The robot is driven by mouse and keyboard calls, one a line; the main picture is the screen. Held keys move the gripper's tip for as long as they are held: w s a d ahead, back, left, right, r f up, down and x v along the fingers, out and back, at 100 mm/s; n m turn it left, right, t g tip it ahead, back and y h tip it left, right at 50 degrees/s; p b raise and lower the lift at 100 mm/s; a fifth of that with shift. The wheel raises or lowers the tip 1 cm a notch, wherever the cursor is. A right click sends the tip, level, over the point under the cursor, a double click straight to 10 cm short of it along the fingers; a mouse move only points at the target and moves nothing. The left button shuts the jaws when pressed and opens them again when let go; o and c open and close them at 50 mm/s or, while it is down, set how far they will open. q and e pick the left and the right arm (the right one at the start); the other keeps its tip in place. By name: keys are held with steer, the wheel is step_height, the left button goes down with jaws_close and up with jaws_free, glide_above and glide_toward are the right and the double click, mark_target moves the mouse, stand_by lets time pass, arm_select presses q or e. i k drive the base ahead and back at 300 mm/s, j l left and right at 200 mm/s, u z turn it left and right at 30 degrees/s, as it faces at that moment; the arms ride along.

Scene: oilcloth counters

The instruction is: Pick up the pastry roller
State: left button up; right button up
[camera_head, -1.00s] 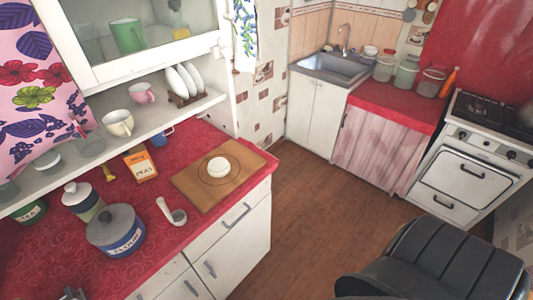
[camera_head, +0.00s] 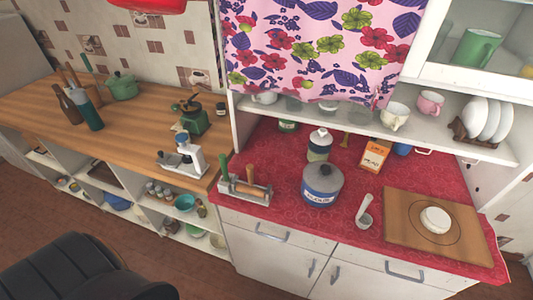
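On the red counter's left end is a low pale rack (camera_head: 243,192). Neither of my grippers shows in the head view.
The red counter (camera_head: 285,212) also bears a blue-banded flour canister (camera_head: 322,186) right of the rack, a white scoop (camera_head: 364,212) and a wooden board (camera_head: 400,235) with dough. Above hangs a flowered curtain (camera_head: 310,45).

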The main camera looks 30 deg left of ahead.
mark_target(249, 168)
steer(key=u, duration=1)
steer(key=j+z, duration=0.2)
steer(key=j, duration=0.35)
